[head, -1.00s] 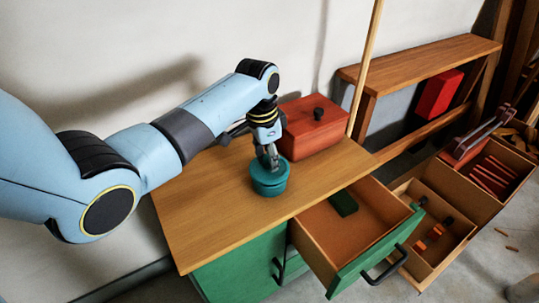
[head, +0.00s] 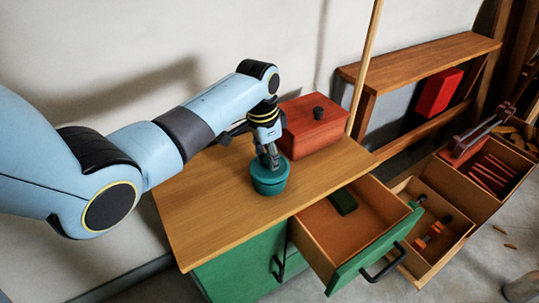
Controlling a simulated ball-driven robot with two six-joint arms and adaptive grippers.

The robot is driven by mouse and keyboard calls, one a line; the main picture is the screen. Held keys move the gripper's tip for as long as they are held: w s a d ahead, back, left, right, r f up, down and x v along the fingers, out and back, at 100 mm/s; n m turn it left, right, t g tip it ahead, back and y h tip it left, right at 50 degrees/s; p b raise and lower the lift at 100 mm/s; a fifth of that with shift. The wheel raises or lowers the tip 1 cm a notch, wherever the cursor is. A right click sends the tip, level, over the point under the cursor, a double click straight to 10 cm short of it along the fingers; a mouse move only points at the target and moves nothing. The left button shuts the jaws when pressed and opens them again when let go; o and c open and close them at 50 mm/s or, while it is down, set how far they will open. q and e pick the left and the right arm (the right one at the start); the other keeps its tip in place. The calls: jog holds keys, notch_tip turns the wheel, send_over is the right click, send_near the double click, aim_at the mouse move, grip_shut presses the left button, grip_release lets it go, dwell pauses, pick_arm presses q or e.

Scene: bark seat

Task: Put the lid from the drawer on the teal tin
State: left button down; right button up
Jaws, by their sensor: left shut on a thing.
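The teal tin (head: 269,187) stands upright on the wooden top of the green cabinet. A teal lid (head: 281,166) sits at the tin's top, level as far as I can see; I cannot tell whether it is fully seated. My left gripper (head: 270,164) reaches down from above and is shut on the lid. Its fingers hide the lid's middle. The open drawer (head: 318,239) of the green cabinet holds only a dark green block (head: 342,202). My right gripper is out of view.
A red-brown box (head: 312,128) with a black knob stands behind the tin. A thin wooden post (head: 365,66) rises at the cabinet's back right. Open wooden trays (head: 433,262) with small parts lie right of the drawer. The cabinet top's front left is clear.

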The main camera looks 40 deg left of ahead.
pick_arm(q)
jog(key=shift+f, duration=0.55)
dwell(0.4)
jog(key=c, duration=1)
grip_release()
jog(key=o, duration=0.3)
jog(key=shift+o, duration=0.2)
notch_tip(320, 180, up, 4)
jog(key=p, duration=0.3)
jog(key=shift+f+p, duration=0.15)
jog(key=shift+p, duration=0.15)
notch_tip(320, 180, up, 3)
jog(key=p, duration=0.4)
jog(key=shift+r, duration=0.2)
jog(key=shift+f, duration=0.1)
